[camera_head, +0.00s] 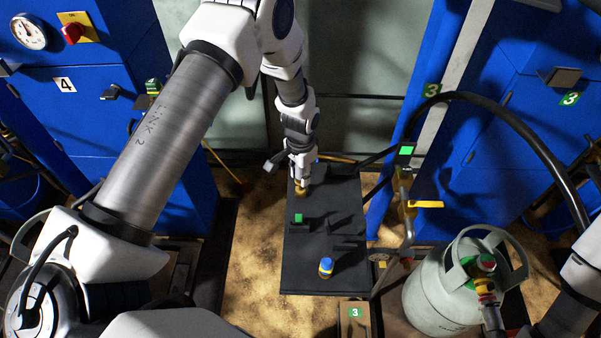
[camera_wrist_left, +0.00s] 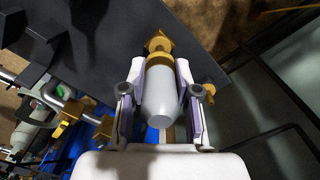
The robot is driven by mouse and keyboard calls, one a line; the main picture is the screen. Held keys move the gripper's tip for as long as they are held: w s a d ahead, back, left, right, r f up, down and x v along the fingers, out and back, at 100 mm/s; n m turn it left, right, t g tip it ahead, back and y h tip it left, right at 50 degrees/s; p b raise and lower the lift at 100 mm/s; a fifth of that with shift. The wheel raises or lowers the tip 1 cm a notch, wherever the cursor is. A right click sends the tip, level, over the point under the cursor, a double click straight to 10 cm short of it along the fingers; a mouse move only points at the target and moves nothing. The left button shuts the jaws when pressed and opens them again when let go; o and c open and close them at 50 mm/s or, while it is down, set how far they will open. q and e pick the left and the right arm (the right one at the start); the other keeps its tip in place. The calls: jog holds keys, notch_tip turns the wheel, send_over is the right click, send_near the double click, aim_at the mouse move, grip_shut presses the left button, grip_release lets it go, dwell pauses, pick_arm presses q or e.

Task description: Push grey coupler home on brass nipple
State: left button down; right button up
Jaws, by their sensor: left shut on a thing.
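My left gripper (camera_head: 301,172) is over the far end of the dark table, shut on the grey coupler. In the left wrist view the grey coupler (camera_wrist_left: 162,95) lies between the two fingers of the left gripper (camera_wrist_left: 160,92). Brass-coloured parts (camera_wrist_left: 159,43) show at its far end, and a brass patch (camera_head: 301,189) shows below the gripper in the head view. I cannot tell whether these belong to the coupler or are the brass nipple. The gripper hides part of the join. My right gripper is not in view.
The dark table (camera_head: 307,265) carries a green block (camera_head: 298,218), low black fittings and a blue-capped yellow bottle (camera_head: 326,268). To its right stand a yellow-handled valve (camera_head: 425,204) and a grey gas cylinder (camera_head: 437,298). Blue cabinets (camera_head: 110,150) flank the area.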

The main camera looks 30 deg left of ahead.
pick_arm(q)
jog(key=shift+f+b, duration=0.55)
jog(key=shift+f, duration=0.45)
jog(key=c, duration=0.8)
grip_release()
jog(key=shift+o, duration=0.2)
notch_tip(320, 180, up, 12)
